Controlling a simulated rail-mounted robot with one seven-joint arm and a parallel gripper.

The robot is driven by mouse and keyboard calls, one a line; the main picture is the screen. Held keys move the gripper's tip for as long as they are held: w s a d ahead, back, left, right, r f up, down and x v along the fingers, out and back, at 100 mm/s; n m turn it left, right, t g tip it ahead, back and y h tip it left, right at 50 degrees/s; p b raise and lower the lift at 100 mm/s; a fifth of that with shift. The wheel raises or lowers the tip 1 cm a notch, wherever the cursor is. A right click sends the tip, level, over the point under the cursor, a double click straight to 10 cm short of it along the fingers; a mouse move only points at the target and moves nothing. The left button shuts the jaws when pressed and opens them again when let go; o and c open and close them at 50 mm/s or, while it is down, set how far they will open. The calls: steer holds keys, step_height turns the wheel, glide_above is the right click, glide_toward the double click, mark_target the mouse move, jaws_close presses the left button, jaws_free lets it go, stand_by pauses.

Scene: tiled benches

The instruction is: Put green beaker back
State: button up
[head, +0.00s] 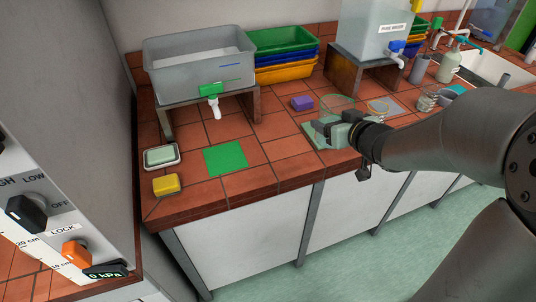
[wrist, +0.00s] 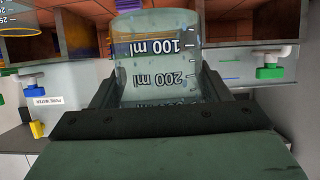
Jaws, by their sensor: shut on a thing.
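The green beaker (head: 338,106) is clear glass with a green rim. It shows just behind my gripper (head: 328,126) in the head view. In the wrist view, the beaker (wrist: 158,50) stands between the fingers, its 100 ml and 200 ml marks upside down. My gripper (wrist: 155,92) is shut on its side. A bright green square mat (head: 225,158) lies bare on the tiled bench to the left. A paler green patch (head: 312,133) shows under and beside my gripper. The beaker's base is hidden, so I cannot tell whether it touches the bench.
A purple block (head: 302,103) lies behind my gripper. Another clear beaker (head: 379,108) stands to its right. A grey tank (head: 200,64) on a stand, a soap dish (head: 161,156) and a yellow sponge (head: 166,185) are left. The PURE WATER tank (head: 376,32) is behind.

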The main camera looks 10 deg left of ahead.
steer(key=w+a+f, duration=0.2)
steer(key=a+f, duration=0.1)
steer(key=w+a+f+b, duration=0.1)
steer(key=w+a+f, duration=0.1)
steer(key=a+f, duration=0.1)
steer(key=w+a+f+b, duration=0.1)
steer(key=w+a+f, duration=0.1)
steer(key=a, duration=0.3)
steer(key=shift+f, duration=0.55)
steer(key=f, duration=0.1)
steer(key=f+p, duration=0.1)
steer(key=f, duration=0.1)
steer(key=shift+w+a, duration=0.15)
steer(key=shift+a, duration=0.15)
steer(key=shift+f, duration=0.3)
steer(key=shift+f, duration=0.15)
steer(key=o, duration=1.2)
steer(key=shift+b, duration=0.3)
steer(key=shift+c, duration=0.2)
